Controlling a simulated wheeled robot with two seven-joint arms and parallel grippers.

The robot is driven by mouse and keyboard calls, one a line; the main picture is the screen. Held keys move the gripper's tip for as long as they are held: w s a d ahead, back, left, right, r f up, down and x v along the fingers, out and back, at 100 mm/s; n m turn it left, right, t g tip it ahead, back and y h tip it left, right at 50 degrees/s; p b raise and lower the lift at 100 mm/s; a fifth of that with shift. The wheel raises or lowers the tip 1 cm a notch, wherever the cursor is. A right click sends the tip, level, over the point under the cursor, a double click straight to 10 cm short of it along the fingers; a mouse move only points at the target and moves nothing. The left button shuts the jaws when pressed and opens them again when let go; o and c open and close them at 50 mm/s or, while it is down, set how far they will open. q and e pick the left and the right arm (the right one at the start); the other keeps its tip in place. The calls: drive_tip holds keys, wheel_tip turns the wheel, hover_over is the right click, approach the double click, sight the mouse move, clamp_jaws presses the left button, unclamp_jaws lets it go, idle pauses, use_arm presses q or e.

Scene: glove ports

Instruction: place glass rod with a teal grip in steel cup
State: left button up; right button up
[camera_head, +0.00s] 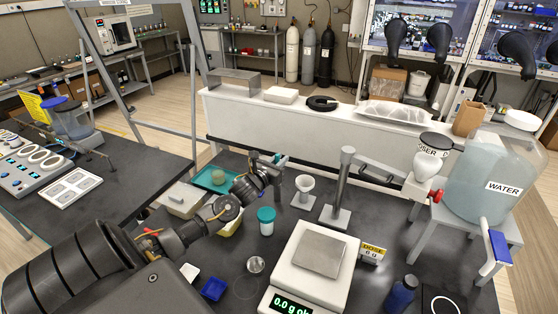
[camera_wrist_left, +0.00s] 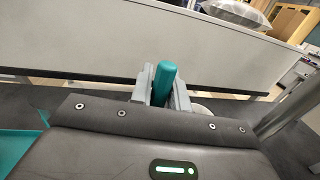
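My left gripper (camera_head: 281,160) is above the middle of the dark bench, beyond the teal-lidded jar. In the left wrist view its two grey fingers (camera_wrist_left: 164,92) are closed on the upright teal grip (camera_wrist_left: 164,80) of the glass rod. The glass part of the rod is hidden there, and I cannot make it out clearly in the head view. A small round shiny cup (camera_head: 256,265) stands on the bench left of the balance, nearer than the gripper and apart from it. It may be the steel cup, but its material is hard to tell. My right gripper is not in view.
A teal-lidded jar (camera_head: 266,220), white funnel (camera_head: 304,187), steel post on a plate (camera_head: 345,185) and balance (camera_head: 318,250) stand close together. A teal tray (camera_head: 205,180) lies left of the gripper. A blue dish (camera_head: 213,289) is at the front. A water tank (camera_head: 490,180) stands right.

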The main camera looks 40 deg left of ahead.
use_arm(q)
drive_tip(key=o, duration=0.4)
drive_tip(key=shift+o, duration=0.2)
drive_tip(key=s+d+p, duration=0.1)
drive_tip(key=s+p, duration=0.3)
drive_tip(key=s, duration=0.6)
drive_tip(key=shift+d, duration=0.25)
idle(0.3)
